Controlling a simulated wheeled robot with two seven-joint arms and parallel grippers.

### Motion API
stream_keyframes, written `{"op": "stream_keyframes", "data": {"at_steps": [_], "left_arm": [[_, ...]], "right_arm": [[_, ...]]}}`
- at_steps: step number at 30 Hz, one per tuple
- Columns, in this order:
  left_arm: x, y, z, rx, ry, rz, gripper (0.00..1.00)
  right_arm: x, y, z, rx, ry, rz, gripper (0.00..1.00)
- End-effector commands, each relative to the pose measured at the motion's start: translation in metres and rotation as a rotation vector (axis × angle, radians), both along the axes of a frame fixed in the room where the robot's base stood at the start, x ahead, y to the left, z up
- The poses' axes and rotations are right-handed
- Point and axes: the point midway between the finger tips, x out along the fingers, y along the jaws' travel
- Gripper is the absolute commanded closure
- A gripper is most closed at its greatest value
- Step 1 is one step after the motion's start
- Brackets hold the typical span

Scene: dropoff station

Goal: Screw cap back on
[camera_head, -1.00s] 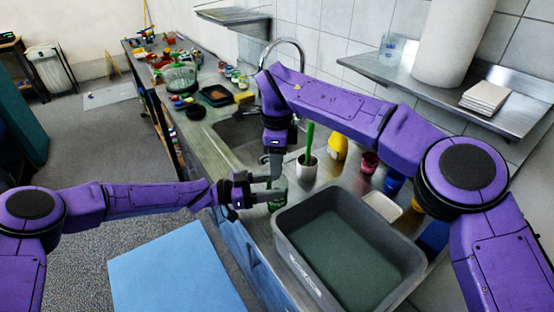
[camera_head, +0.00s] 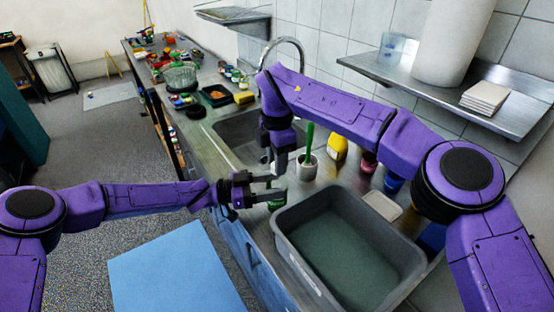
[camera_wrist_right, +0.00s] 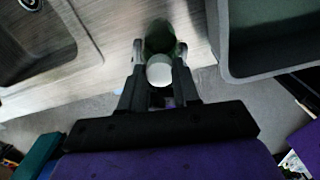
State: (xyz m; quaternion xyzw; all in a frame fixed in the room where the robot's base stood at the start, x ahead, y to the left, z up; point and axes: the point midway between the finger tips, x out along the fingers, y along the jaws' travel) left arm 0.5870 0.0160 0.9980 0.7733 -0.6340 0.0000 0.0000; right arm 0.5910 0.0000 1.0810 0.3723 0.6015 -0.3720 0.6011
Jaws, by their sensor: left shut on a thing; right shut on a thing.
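A green bottle (camera_head: 276,205) is by the near-left corner of the grey tub, partly hidden by my grippers. My left gripper (camera_head: 272,190) reaches in from the left and is shut on it. My right gripper (camera_head: 280,165) points down from above, close over the left one. In the right wrist view, its fingers (camera_wrist_right: 160,58) are shut on a white cap (camera_wrist_right: 159,71). The dark green bottle (camera_wrist_right: 160,37) shows directly behind the cap there. I cannot tell whether the cap touches the bottle's neck or sits on its thread.
The grey tub (camera_head: 283,222) is just right of the grippers. A white pot (camera_head: 307,170) with a green-handled tool and a yellow bottle (camera_head: 337,147) stand behind. The sink (camera_head: 228,128) is to the left. A blue surface (camera_head: 175,270) is at the front.

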Motion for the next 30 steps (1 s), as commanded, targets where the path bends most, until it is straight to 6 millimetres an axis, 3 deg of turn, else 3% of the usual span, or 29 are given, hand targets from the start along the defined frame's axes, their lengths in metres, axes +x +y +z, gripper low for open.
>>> {"op": "stream_keyframes", "data": {"at_steps": [1,3,14,17,25,30], "left_arm": [[-0.001,-0.001,0.0,0.0,-0.001,-0.002,1.0],[-0.001,-0.001,0.0,0.0,0.0,-0.002,1.0],[0.0,0.0,0.0,0.0,0.0,-0.001,1.0],[0.0,0.0,0.0,0.0,0.0,-0.001,1.0],[0.0,0.0,-0.001,0.0,0.0,-0.001,1.0],[0.0,0.0,0.0,0.0,0.0,-0.001,1.0]], "right_arm": [[0.0,0.0,0.0,0.0,-0.001,0.001,0.62],[0.0,0.0,0.0,0.0,-0.001,0.001,0.39],[0.001,0.0,0.005,-0.001,-0.003,0.003,0.39],[0.001,0.0,0.02,0.0,-0.004,0.001,0.39],[0.001,0.001,0.084,-0.001,-0.006,0.0,0.39],[0.001,0.0,0.109,-0.004,-0.002,0.0,0.39]]}}
